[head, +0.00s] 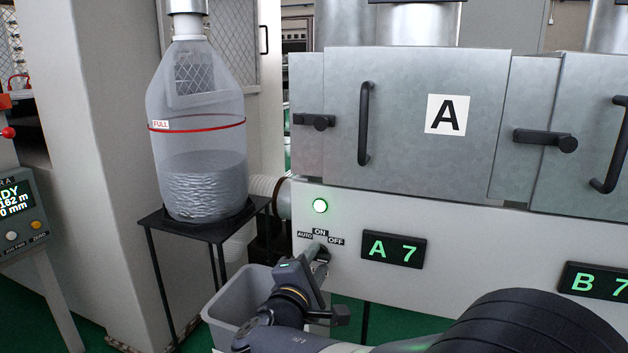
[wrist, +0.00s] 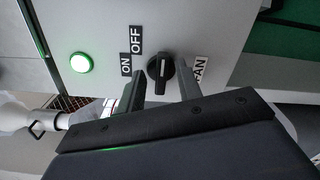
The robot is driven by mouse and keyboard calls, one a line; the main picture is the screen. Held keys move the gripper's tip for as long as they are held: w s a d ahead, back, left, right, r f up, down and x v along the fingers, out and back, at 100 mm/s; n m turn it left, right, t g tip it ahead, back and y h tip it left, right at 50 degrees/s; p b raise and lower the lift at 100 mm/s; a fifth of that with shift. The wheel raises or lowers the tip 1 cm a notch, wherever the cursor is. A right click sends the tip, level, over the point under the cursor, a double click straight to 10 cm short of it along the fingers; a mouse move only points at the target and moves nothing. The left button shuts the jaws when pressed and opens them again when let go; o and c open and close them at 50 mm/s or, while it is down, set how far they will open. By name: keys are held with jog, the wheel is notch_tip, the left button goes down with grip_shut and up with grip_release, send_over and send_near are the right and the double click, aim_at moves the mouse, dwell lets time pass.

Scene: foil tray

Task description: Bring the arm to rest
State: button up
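My gripper (head: 318,262) is in front of the cabinet's front panel, at a black rotary knob. In the wrist view its two fingers (wrist: 161,85) are apart, one on each side of the black knob (wrist: 159,68), with nothing held between them. Whether either fingertip touches the knob cannot be told. The knob is partly hidden by my gripper in the head view. My forearm reaches in from the lower right, and the arm is stretched out to the panel.
A green lamp (head: 320,206) is lit above the knob's AUTO, ON and OFF labels. A grey bin (head: 232,318) stands just left of my wrist. A plastic bottle (head: 197,140) stands on a black stand (head: 190,228). Door A (head: 410,130) is shut, its handle (head: 364,122) protruding.

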jog(key=shift+r+n+p, duration=0.25)
jog(key=shift+n+p, duration=0.75)
jog(key=shift+p, duration=0.7)
jog(key=shift+n+p, duration=0.5)
jog(key=shift+p, duration=0.35)
jog(key=shift+f, duration=0.15)
